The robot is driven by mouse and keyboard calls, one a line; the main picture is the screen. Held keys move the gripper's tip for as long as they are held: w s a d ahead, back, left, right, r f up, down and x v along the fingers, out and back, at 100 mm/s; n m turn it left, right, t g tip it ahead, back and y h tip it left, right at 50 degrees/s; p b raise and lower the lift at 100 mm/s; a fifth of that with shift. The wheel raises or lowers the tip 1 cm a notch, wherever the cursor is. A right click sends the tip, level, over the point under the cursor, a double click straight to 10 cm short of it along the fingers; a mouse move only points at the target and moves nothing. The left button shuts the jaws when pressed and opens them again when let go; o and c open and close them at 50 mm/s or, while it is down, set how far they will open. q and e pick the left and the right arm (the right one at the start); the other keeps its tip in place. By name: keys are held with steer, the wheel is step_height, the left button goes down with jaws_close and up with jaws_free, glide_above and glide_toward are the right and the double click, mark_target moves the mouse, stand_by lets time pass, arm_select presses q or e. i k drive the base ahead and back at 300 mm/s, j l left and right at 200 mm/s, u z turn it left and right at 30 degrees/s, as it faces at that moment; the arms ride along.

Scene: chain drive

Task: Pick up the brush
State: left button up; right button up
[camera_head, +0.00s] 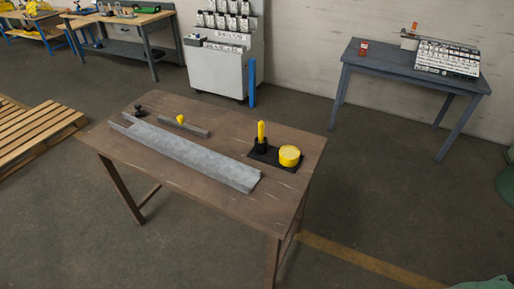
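A yellow upright handle (262,130) stands in a small black holder (261,146) on the right part of the brown table. It looks like the brush, but its bristles are hidden or too small to tell. Beside it, to the right, is a round yellow tin (289,156). Both stand on a flat black mat (264,157). Neither of my grippers is in view.
A long grey metal channel (190,154) lies across the brown table (222,203). Behind it are a short grey bar (184,127) with a yellow piece and a small black object (140,111). A blue-grey table (380,63), a white cabinet (214,72) and a wooden pallet (38,132) stand around.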

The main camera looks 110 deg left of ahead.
mark_target(261, 124)
steer(key=i+j+u, duration=0.15)
steer(key=u, duration=0.35)
steer(key=i+u, duration=0.3)
steer(key=u, duration=0.15)
steer(key=i+u, duration=0.25)
steer(key=u, duration=0.25)
steer(key=i+l+u, duration=0.2)
steer(key=u, duration=0.25)
steer(key=i+j+u, duration=0.15)
steer(key=i+u, duration=0.2)
steer(key=i, duration=0.25)
steer(key=i+u, duration=0.4)
steer(key=i, duration=0.15)
steer(key=i+u, duration=0.15)
steer(key=u, duration=0.25)
steer(key=i+l+u, duration=0.1)
steer(key=u, duration=0.25)
steer(key=i+l+u, duration=0.1)
steer(key=u, duration=0.3)
steer(key=i+l+u, duration=0.2)
steer(key=u, duration=0.2)
